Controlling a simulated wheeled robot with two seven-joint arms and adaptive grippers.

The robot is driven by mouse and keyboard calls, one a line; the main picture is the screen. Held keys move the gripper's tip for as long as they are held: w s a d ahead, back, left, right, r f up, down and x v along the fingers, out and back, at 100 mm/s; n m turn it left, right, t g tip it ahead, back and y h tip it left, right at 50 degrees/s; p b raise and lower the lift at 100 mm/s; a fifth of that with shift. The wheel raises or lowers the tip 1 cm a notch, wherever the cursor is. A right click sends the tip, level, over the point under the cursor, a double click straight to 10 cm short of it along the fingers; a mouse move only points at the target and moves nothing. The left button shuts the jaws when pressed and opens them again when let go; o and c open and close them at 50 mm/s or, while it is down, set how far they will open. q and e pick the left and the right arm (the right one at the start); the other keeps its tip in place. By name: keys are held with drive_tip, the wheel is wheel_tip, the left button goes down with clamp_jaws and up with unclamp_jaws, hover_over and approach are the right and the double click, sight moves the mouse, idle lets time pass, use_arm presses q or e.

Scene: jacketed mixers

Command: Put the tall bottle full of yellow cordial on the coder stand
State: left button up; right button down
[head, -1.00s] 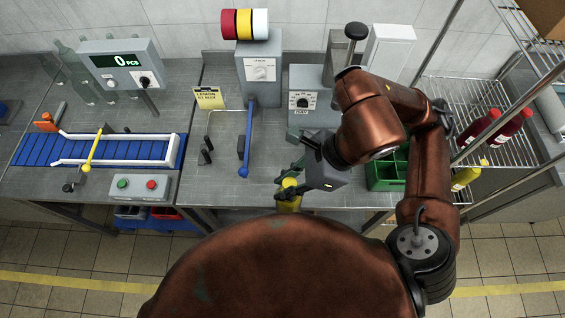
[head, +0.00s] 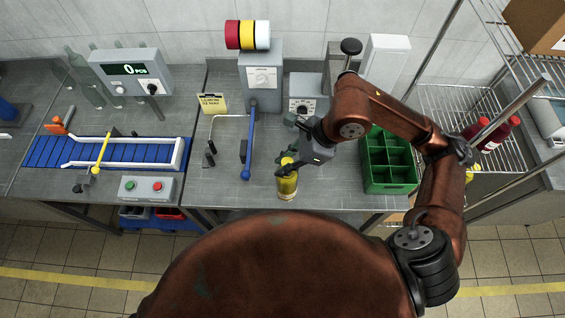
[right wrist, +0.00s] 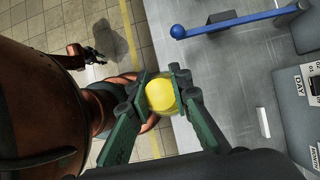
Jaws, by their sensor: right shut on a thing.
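The tall bottle of yellow cordial (head: 287,187) is upright over the front part of the worktop, right of the blue lever; I cannot tell if its base touches. My right gripper (head: 285,168) is shut around its upper part. In the right wrist view, the yellow bottle top (right wrist: 160,95) sits between the green fingers. A grey box with a dial (head: 304,104), marked DAY in the right wrist view (right wrist: 313,85), stands behind; it looks like the coder. Its stand is largely hidden by my arm. My left gripper (right wrist: 93,55) shows small over the floor in the right wrist view.
A green divided crate (head: 388,165) stands right of my gripper. The blue lever (head: 249,145) and label reels (head: 248,35) are to the left. A blue conveyor (head: 105,152) lies farther left. Red bottles (head: 497,133) stand on the wire rack at right.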

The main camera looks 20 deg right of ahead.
drive_tip(key=w+f+p, duration=0.1)
drive_tip(key=w+f, duration=0.3)
drive_tip(key=f, duration=0.4)
drive_tip(key=shift+w+d+f, duration=0.15)
drive_tip(key=shift+d+f, duration=0.1)
drive_tip(key=shift+d, duration=0.15)
drive_tip(key=shift+f, duration=0.15)
drive_tip(key=c, duration=1.8)
unclamp_jaws()
drive_tip(key=shift+o, duration=0.2)
